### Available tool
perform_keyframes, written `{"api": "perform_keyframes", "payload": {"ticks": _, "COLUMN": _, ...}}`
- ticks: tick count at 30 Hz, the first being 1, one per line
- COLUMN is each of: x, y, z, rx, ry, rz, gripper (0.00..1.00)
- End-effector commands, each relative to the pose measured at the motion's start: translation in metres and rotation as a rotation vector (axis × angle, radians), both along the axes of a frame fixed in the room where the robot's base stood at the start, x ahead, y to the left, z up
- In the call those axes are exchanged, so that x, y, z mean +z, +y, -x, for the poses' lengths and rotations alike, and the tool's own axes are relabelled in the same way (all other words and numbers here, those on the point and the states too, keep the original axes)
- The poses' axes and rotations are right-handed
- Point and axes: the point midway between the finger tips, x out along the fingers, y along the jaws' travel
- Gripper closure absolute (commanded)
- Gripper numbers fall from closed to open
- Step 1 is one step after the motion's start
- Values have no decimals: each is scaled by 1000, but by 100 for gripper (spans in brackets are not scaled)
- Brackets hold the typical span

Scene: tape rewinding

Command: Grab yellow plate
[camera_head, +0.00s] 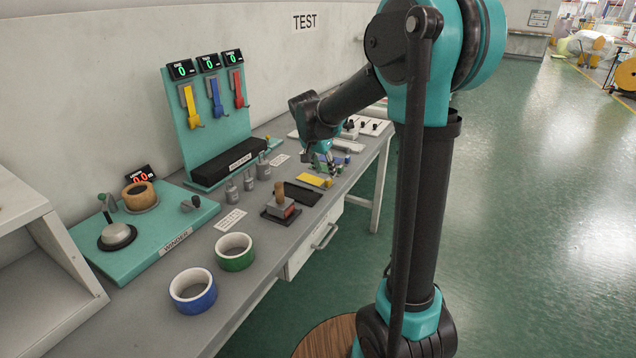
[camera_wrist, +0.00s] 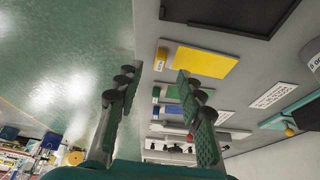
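The yellow plate (camera_head: 312,180) lies flat on the grey workbench, near its front edge. It also shows in the wrist view (camera_wrist: 208,62), upper right of centre, with a small yellow piece beside its left end. My gripper (camera_head: 324,162) is just above the bench, close to the plate's far side in the head view. In the wrist view my gripper (camera_wrist: 157,84) is open and nothing is between its fingers. One fingertip overlaps the view of the plate's lower left corner; contact cannot be told.
Green (camera_wrist: 174,92) and blue (camera_wrist: 174,110) plates lie beside the yellow one. A black tray (camera_head: 299,194) and a wooden-handled stamp (camera_head: 281,205) are nearer the camera. Metal weights (camera_head: 248,181) stand behind. Blue (camera_head: 201,303) and green (camera_head: 220,262) tape rolls sit at the near end.

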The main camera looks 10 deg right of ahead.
Motion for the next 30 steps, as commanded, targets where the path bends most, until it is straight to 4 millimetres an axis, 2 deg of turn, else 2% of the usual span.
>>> {"api": "perform_keyframes", "payload": {"ticks": 10, "x": -40, "y": -12, "z": -15, "rx": 0, "ry": 1, "rz": 1, "gripper": 62}}
{"api": "perform_keyframes", "payload": {"ticks": 20, "x": -45, "y": -14, "z": -16, "rx": 0, "ry": 0, "rz": 0, "gripper": 63}}
{"api": "perform_keyframes", "payload": {"ticks": 28, "x": -45, "y": -14, "z": -16, "rx": 0, "ry": 0, "rz": 0, "gripper": 97}}
{"api": "perform_keyframes", "payload": {"ticks": 30, "x": -45, "y": -14, "z": -16, "rx": 0, "ry": 0, "rz": 0, "gripper": 100}}
